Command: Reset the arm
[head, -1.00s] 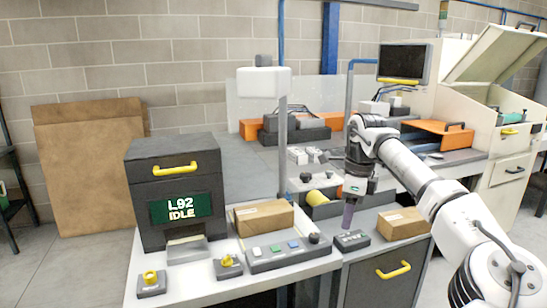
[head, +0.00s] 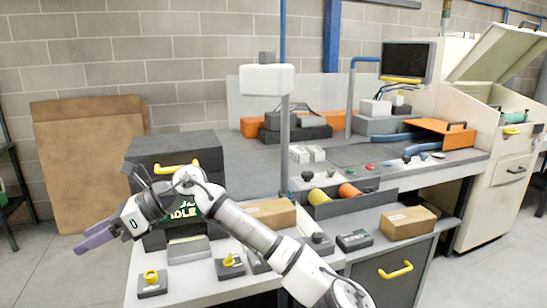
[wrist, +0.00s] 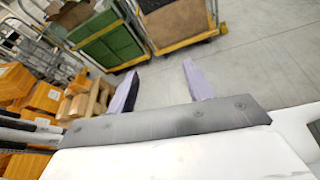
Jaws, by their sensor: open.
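My arm reaches left across the front of the workbench in the head view. My gripper (head: 95,238) hangs in the air left of the dark box-shaped machine with the yellow handle, past the left end of the bench. In the wrist view my gripper (wrist: 158,85) shows its two pale purple fingers spread apart with only grey floor between them. It is open and empty.
The dark machine (head: 168,150) stands on the white bench (head: 205,285) with yellow knobs.

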